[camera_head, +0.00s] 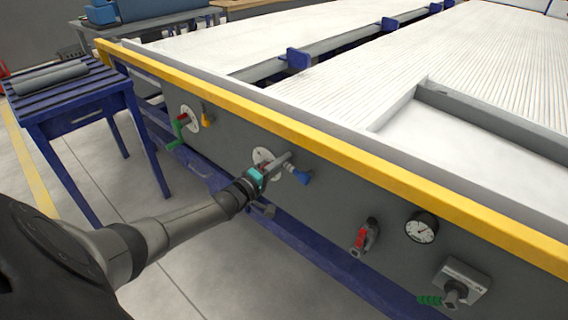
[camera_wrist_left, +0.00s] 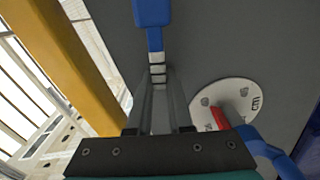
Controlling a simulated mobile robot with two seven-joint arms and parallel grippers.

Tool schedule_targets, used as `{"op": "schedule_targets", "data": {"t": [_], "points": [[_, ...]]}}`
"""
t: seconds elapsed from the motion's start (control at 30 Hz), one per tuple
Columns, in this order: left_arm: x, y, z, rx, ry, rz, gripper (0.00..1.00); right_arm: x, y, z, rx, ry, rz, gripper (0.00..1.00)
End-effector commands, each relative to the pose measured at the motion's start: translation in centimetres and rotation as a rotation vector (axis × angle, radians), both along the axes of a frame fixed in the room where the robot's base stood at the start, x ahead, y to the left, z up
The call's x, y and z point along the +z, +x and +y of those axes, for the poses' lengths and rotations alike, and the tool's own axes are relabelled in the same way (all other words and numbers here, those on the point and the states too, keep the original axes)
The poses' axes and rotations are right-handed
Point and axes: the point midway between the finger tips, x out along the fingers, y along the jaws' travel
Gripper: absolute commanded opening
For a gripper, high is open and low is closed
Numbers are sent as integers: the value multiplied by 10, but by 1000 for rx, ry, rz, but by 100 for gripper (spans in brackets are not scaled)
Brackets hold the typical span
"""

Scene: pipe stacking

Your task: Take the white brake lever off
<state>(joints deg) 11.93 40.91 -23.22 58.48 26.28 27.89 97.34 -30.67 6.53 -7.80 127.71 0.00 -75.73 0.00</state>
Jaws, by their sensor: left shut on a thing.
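My left gripper (camera_head: 279,163) reaches in from the lower left to the side panel of the yellow-edged table, beside a round white plate (camera_head: 263,155). In the left wrist view the fingers (camera_wrist_left: 158,85) are shut on the pale, segmented shank (camera_wrist_left: 157,68) of a lever with a blue end (camera_wrist_left: 152,14). The blue end also shows just past the fingertips in the head view (camera_head: 301,177). The plate (camera_wrist_left: 240,95), with a red part (camera_wrist_left: 221,118) on it, lies right of the fingers. No wholly white lever stands out. My right gripper is not in view.
Left along the panel is a valve with a green handle (camera_head: 178,133). To the right are a red-handled part (camera_head: 361,238), a round gauge (camera_head: 421,228) and a grey box (camera_head: 462,279). A blue slatted table (camera_head: 75,103) bears grey tubes (camera_head: 50,79). A yellow rail (camera_head: 340,156) runs above.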

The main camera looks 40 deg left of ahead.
Motion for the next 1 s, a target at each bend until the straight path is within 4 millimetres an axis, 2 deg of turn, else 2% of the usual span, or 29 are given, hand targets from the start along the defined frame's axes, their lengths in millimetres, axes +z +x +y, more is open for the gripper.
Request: {"op": "schedule_targets", "data": {"t": [0.27, 0.67, 0.7, 0.93, 1.0], "points": [[-5, 0, 0, -2, -53, 6, 0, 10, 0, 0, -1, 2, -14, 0], [-6, 0, 0, 0, -59, 9, 0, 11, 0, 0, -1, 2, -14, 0], [-6, 0, 0, 0, -59, 9, 23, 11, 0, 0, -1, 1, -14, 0], [-5, 0, 0, -1, -57, 7, 49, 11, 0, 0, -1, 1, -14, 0], [-5, 0, 0, -1, -57, 7, 49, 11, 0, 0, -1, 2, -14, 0]]}}
